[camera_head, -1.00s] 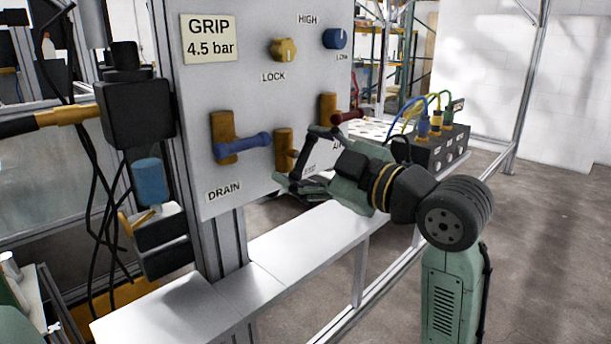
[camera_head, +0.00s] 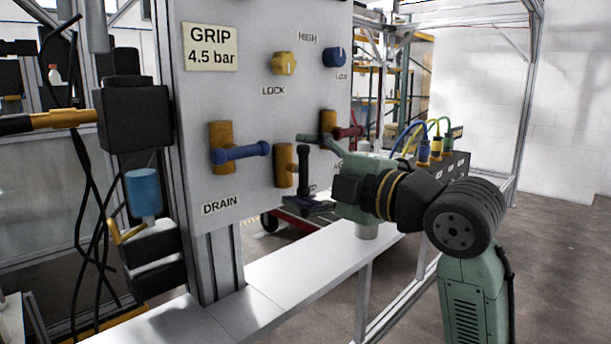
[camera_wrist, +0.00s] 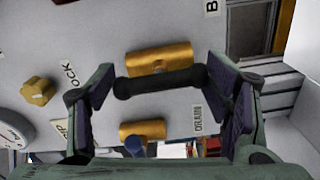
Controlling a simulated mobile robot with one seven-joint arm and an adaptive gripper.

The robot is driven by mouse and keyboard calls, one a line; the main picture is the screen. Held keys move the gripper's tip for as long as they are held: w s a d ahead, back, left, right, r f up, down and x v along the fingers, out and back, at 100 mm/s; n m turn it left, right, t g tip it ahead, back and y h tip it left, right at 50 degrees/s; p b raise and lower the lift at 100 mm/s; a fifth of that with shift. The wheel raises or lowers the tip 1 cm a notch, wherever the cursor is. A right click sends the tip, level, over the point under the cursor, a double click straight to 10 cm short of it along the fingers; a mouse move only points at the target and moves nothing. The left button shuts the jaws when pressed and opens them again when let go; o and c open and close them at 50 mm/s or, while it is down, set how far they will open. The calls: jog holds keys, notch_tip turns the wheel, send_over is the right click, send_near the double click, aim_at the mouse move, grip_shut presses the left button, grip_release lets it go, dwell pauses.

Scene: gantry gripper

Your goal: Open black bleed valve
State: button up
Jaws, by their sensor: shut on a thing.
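The black bleed valve has a brass body (camera_head: 284,165) on the grey panel, below and between the LOCK knob and the red-handled valve. Its black lever (camera_head: 303,168) stands close to upright in the head view, alongside the body. In the wrist view the black lever (camera_wrist: 160,82) lies across between my finger pads, in front of the brass body (camera_wrist: 160,58). My gripper (camera_head: 306,170) is shut on the lever lengthwise, one finger at its upper end and one at its lower end. The lever's pivot is partly hidden behind it.
A blue-handled valve (camera_head: 240,152) labelled DRAIN sits close on the left. A red-handled valve (camera_head: 348,132) is just above and right of my gripper. The yellow LOCK knob (camera_head: 283,64) and blue knob (camera_head: 335,57) are higher. A white shelf (camera_head: 290,268) runs below.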

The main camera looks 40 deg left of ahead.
jog(key=shift+s+a+f, duration=0.1)
jog(key=shift+s+f, duration=0.1)
jog(key=o, duration=0.8)
jog(key=shift+c, duration=0.2)
jog(key=shift+o, duration=0.2)
jog(key=shift+w+r, duration=0.1)
jog(key=s+d, duration=0.1)
jog(key=d, duration=1.1)
